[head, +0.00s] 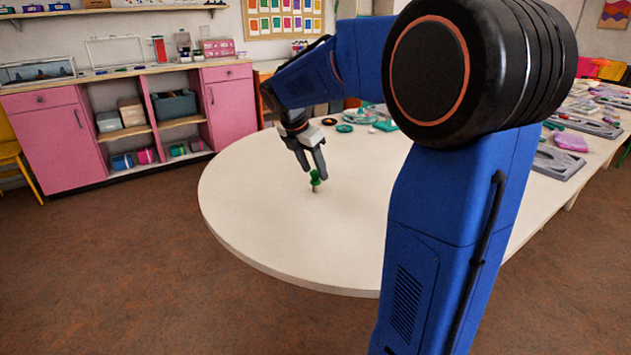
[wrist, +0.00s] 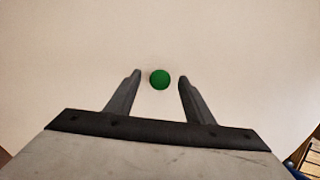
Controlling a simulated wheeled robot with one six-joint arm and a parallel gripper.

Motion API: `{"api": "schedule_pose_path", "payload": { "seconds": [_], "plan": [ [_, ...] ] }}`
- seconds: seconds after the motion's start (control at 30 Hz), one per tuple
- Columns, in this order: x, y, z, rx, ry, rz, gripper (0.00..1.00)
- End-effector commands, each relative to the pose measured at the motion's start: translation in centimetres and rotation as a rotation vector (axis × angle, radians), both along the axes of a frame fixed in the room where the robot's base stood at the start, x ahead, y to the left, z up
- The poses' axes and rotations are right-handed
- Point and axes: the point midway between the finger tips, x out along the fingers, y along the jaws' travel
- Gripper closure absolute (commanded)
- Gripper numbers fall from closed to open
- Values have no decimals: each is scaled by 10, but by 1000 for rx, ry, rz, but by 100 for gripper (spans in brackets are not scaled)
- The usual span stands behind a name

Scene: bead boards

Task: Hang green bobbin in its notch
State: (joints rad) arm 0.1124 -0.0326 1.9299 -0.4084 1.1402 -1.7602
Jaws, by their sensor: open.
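The green bobbin (head: 315,178) stands upright on the pale round tabletop, with a green top and a lighter lower part. My gripper (head: 313,172) is open just above and around the bobbin's top in the head view. In the wrist view the bobbin's round green top (wrist: 160,79) lies between the tips of my two open fingers (wrist: 160,78), with a gap on both sides. I cannot make out the notch in either view.
The pale table (head: 265,225) is clear around the bobbin. Green and dark round items (head: 345,128) lie behind my gripper. Grey boards (head: 556,163) and a pink item (head: 571,141) lie at the right. A pink cabinet (head: 45,146) stands at the back left.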

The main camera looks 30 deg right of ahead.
Motion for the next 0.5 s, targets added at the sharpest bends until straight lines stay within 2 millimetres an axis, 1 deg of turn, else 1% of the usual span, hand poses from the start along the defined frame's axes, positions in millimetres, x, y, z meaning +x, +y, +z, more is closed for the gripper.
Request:
{"api": "schedule_pose_path", "payload": {
  "seconds": [0.03, 0.1, 0.2, 0.47, 0.5],
  "plan": [
    [0, -3, -7, 1, 2, -1, 52],
    [1, -6, -14, 1, 2, -2, 52],
    [1, -8, -19, 0, 0, -1, 52],
    [2, -9, -21, 0, -1, -1, 52],
    [2, -9, -21, 0, -1, -1, 62]
  ]
}}
